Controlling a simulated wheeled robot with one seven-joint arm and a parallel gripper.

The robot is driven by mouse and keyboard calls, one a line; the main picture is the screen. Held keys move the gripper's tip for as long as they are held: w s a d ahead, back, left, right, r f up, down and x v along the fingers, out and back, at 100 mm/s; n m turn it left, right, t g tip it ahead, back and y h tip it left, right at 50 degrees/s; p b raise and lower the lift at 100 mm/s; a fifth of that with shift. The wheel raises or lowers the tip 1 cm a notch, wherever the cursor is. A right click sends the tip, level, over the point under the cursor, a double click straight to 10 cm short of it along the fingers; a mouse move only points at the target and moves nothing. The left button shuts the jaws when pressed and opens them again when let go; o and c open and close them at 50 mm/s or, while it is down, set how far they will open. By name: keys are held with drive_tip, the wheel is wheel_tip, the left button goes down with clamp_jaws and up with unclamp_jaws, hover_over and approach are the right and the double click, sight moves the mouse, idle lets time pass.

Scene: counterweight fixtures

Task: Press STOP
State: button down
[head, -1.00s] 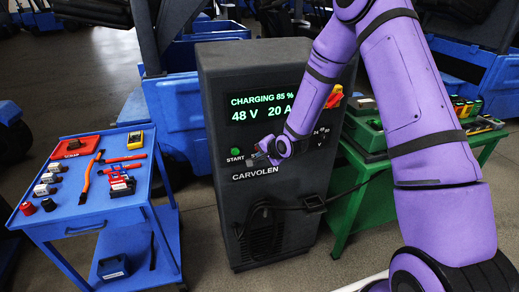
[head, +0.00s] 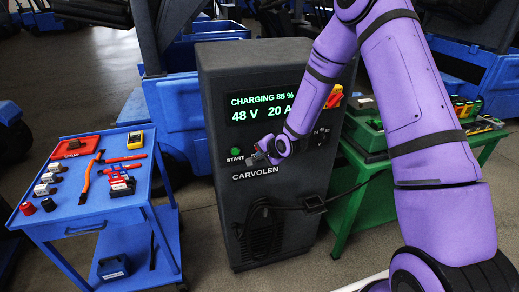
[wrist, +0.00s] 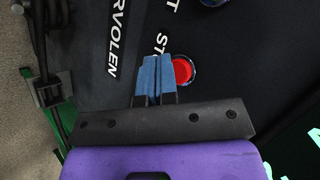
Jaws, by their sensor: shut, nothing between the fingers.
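The charger (head: 225,195) is a dark cabinet with a green-lit screen (head: 262,106) reading CHARGING 85 %, 48 V and 20 A. The STOP button is hidden by my gripper in the head view. In the wrist view it is a round red button (wrist: 184,71) in a pale ring, its near edge partly covered by my fingers. My gripper (wrist: 156,58) is shut and empty, with blue fingertips over the panel just beside the red button. Whether it touches the panel cannot be told. In the head view my gripper (head: 252,159) is at the panel, right of the green START button (head: 235,152).
A red and yellow rotary switch (head: 334,97) sits on the charger's right. A cable (head: 290,207) hangs below the panel. A blue cart (head: 68,219) with tools is at left, a green table (head: 362,190) at right. Part of the START button's ring (wrist: 213,2) shows in the wrist view.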

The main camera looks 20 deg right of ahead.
drive_tip(key=shift+w, duration=0.8)
idle(0.9)
drive_tip(key=shift+s, duration=1)
drive_tip(key=shift+s, duration=0.1)
drive_tip(key=shift+s, duration=2.4)
